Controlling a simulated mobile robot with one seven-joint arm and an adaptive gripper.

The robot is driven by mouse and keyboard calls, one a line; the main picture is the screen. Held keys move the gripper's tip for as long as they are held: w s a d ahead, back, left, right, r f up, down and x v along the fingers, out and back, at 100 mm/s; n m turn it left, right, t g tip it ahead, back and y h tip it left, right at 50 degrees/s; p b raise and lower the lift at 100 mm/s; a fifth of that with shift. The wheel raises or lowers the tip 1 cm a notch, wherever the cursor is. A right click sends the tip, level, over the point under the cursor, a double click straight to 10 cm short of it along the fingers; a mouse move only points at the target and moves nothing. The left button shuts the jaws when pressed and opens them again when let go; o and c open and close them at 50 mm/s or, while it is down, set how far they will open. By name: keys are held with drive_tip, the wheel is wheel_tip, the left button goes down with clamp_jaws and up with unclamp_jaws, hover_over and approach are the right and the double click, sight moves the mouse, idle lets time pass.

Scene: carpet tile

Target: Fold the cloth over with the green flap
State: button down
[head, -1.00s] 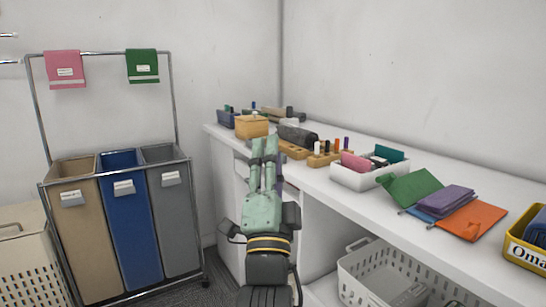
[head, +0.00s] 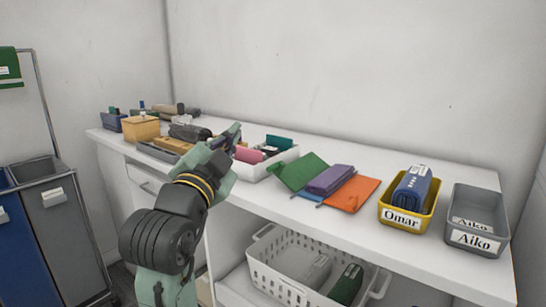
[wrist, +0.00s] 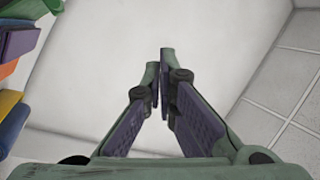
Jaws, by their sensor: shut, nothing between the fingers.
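The cloth lies on the white counter in the head view, with a green flap (head: 301,172), a purple folded part (head: 331,180) and an orange part (head: 352,193). A bit of blue shows at its front edge. The green part is raised and tilted at the left. My gripper (head: 233,135) is left of the cloth, above the counter by the white tray, apart from the cloth. Its fingers are close together and empty, as the wrist view (wrist: 160,75) shows. Colored things at the wrist view's left edge are cut off.
A white tray (head: 254,174) with pink and teal items stands left of the cloth. A yellow bin marked Omar (head: 402,219) and a grey bin marked Aiko (head: 475,240) stand at right. A white basket (head: 280,285) sits below the counter.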

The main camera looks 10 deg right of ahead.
drive_tip(key=s+d+f+g+h, duration=0.1)
drive_tip(key=s+d+f+g, duration=0.15)
drive_tip(key=d+g, duration=0.35)
drive_tip(key=p, duration=0.3)
hover_over(271, 168)
drive_tip(key=s+d, duration=0.3)
wheel_tip(271, 168, down, 3)
drive_tip(key=shift+w+a+f+m+g, duration=0.15)
drive_tip(key=shift+w+a+f, duration=0.1)
drive_tip(key=shift+f, duration=0.2)
drive_tip(key=shift+w+a+f+m+g, duration=0.1)
drive_tip(key=shift+a+f, duration=0.1)
drive_tip(key=shift+f, duration=0.3)
drive_tip(key=shift+w+a+f+m+g, duration=0.15)
drive_tip(key=shift+w+a+f, duration=0.1)
drive_tip(key=shift+f, duration=0.2)
drive_tip(key=shift+w+a+f+n+p, duration=0.15)
drive_tip(key=shift+w+a+n+p, duration=0.3)
drive_tip(key=shift+n, duration=0.25)
drive_tip(key=shift+w+a+f+n+g+h+p, duration=0.3)
drive_tip(key=shift+w+a+n+g+p, duration=0.1)
drive_tip(key=shift+n+p, duration=0.35)
drive_tip(key=shift+w+a+f+n+g+h+p, duration=0.3)
drive_tip(key=shift+w+a+f+n+p, duration=0.3)
drive_tip(key=shift+n, duration=0.35)
drive_tip(key=shift+s+f, duration=0.1)
